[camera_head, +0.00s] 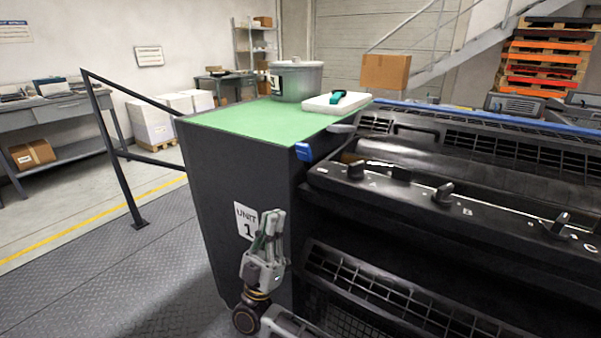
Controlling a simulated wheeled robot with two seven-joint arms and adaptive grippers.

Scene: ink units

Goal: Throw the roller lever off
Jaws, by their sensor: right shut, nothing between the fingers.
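The black ink unit (335,210) marked "UNIT 1" fills the middle and right. A lever with a blue grip (303,151) sticks out at its upper left corner, beside the rollers. A pale grey handle-like piece (342,128) lies just above it; I cannot tell whether the two are joined, or which is the roller lever. My right gripper (271,218) is shut and empty, fingers up, in front of the unit's side panel near the label. It is below and left of the blue grip, apart from it. My left gripper is out of view.
Black knobs (443,193) line the panel marked A, B and C. A green top (238,120) carries a lidded tub (296,80) and a white tray (336,104) with a teal-handled tool. A dark railing (112,140) stands left. The plate floor (150,270) between is clear.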

